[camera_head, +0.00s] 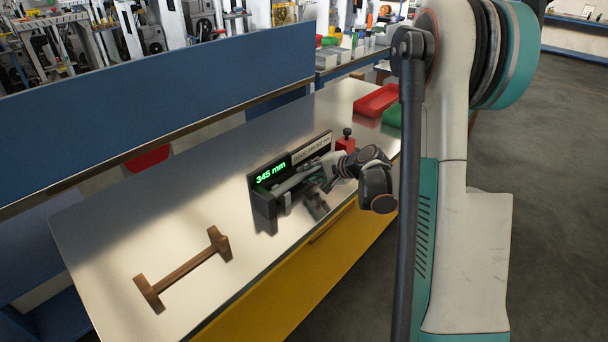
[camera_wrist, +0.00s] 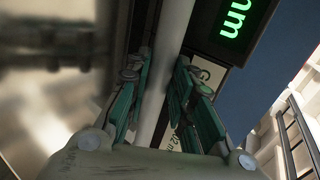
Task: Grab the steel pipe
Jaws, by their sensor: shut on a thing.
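The steel pipe (camera_head: 292,182) is a light grey cylinder lying in a dark dispenser frame (camera_head: 264,212) on the metal worktop. The frame has a green "345 mm" display. In the wrist view the pipe (camera_wrist: 174,35) runs from the top edge down between the green-padded fingers. My gripper (camera_head: 322,174) reaches in from the right, over the frame. In the wrist view my gripper (camera_wrist: 158,88) is shut on the pipe, one finger on each side. The pipe's lower part is hidden behind the gripper body.
A wooden I-shaped stand (camera_head: 184,270) lies on the worktop (camera_head: 120,215) at the left. A red stop block (camera_head: 346,143) with a black knob is behind my wrist. Red (camera_head: 377,100) and green (camera_head: 391,115) trays sit at the back right. A blue panel (camera_head: 160,90) stands behind.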

